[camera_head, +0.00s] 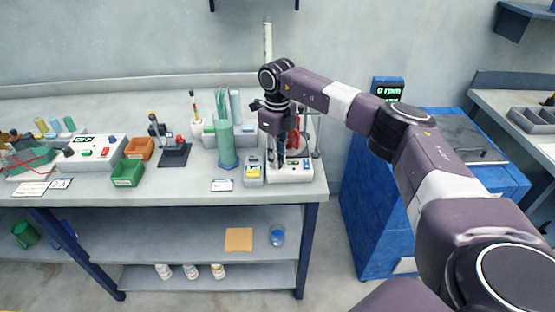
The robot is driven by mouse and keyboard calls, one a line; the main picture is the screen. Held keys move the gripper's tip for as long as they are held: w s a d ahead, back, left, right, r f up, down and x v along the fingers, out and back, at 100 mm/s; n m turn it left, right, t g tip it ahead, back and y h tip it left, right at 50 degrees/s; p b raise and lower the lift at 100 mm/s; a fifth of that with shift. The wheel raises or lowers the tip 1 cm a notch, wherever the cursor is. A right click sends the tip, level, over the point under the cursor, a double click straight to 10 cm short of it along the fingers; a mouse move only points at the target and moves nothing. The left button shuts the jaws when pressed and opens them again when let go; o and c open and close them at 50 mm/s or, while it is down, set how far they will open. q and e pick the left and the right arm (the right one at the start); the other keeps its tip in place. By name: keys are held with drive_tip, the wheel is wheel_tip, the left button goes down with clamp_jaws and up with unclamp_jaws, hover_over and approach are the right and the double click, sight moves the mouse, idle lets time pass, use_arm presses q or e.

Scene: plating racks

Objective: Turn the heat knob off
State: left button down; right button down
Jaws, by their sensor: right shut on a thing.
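A white bench device (303,175) with a control panel stands at the right end of the workbench. A small blue control (308,163) shows on its right part. My right gripper (281,165) points down over the left part of the panel. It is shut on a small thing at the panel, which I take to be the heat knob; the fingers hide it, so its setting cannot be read. Behind the gripper are a red part (294,140) and a clamp stand (317,135). My left gripper is not in view.
Left of the device stand a small grey box with a yellow face (253,171), a green cylinder (227,145), and a black stand (175,154). Green (127,174) and orange (139,147) bins sit further left. A blue cabinet (375,200) stands right of the bench.

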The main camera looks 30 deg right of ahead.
drive_tip(key=n, duration=0.4)
drive_tip(key=shift+n+b, duration=0.35)
drive_tip(key=shift+n, duration=0.05)
drive_tip(key=n, duration=0.5)
drive_tip(key=shift+b, duration=0.35)
drive_tip(key=n, duration=0.3)
drive_tip(key=shift+r+n, duration=0.1)
drive_tip(key=shift+n, duration=0.3)
drive_tip(key=shift+n+b, duration=0.3)
drive_tip(key=shift+n, duration=1.3)
drive_tip(key=c, duration=2.1)
unclamp_jaws()
wheel_tip(320, 180, up, 12)
